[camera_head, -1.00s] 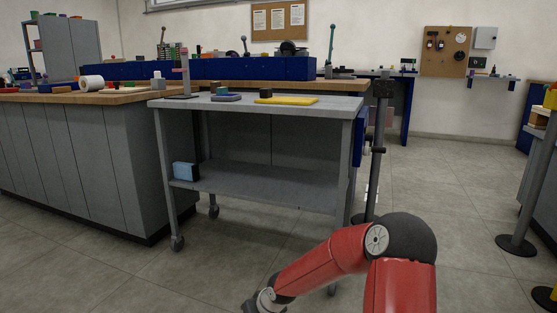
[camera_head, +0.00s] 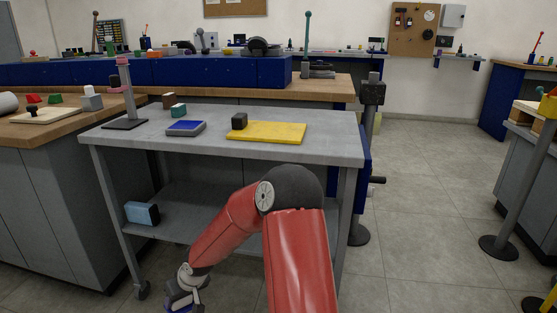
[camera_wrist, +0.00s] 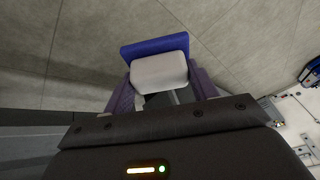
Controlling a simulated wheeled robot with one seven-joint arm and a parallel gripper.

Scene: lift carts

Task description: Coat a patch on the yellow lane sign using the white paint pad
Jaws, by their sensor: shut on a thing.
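The yellow lane sign (camera_head: 278,131) lies flat on top of the grey cart (camera_head: 330,148). A dark brown block (camera_head: 239,121) sits at its left end. My gripper (camera_head: 183,296) hangs low in front of the cart, below its top and apart from the sign. In the wrist view my gripper (camera_wrist: 162,92) is shut on the white paint pad (camera_wrist: 160,70), which has a blue plate (camera_wrist: 153,46) along its far side. The pad is small and partly hidden in the head view. A grey tray with a blue inside (camera_head: 186,128) lies left of the sign.
A light blue box (camera_head: 141,213) is on the lower shelf. A wooden bench adjoins at left. Floor at right is open.

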